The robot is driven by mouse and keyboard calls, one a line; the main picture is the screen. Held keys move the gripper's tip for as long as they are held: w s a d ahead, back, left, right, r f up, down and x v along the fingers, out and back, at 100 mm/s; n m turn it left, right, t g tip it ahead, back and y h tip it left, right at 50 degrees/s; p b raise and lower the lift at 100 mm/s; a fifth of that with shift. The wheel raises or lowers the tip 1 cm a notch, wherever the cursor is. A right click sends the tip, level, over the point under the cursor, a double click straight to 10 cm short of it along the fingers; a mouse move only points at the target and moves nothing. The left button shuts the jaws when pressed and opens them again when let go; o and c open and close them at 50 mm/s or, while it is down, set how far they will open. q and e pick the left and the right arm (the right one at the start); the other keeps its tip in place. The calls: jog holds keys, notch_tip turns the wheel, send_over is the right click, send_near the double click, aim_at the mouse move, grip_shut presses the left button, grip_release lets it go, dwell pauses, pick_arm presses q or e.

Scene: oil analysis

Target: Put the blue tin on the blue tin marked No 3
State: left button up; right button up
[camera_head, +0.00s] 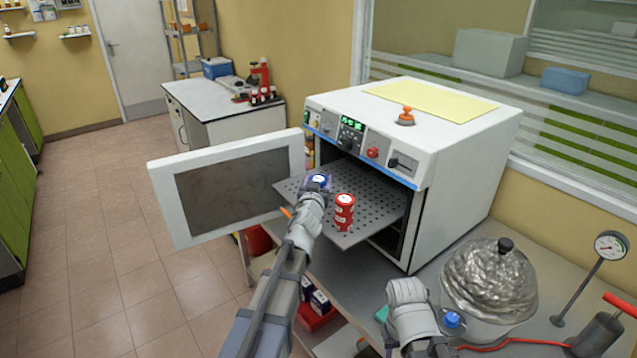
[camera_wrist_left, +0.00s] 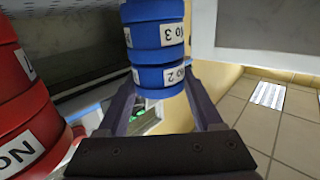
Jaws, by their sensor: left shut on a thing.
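My left gripper (camera_head: 317,188) is at the front left of the oven's pulled-out perforated shelf (camera_head: 375,200). It is shut on the blue tin marked No 2 (camera_wrist_left: 160,78), with a finger on each side. In the left wrist view, which looks upside down, this tin meets the blue tin marked No 3 (camera_wrist_left: 155,38) and lines up with it; I see no clear gap. In the head view a blue tin (camera_head: 320,178) shows at the gripper, and the lower part is hidden. My right arm is at the lower middle; its fingers do not show.
A stack of red tins (camera_head: 344,212) stands close right of the left gripper. The oven door (camera_head: 232,188) hangs open on the left. The oven (camera_head: 450,140) rises behind.

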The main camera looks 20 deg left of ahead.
pick_arm(q)
jog(key=shift+f, duration=0.1)
jog(key=o, duration=1.4)
jog(key=shift+r, duration=0.25)
jog(key=s, duration=0.4)
jog(key=s+d, duration=0.1)
jog(key=s, duration=0.6)
jog(key=shift+s+d+r+p, duration=0.15)
jog(key=shift+s+d+p, duration=0.1)
jog(key=shift+s+p, duration=0.15)
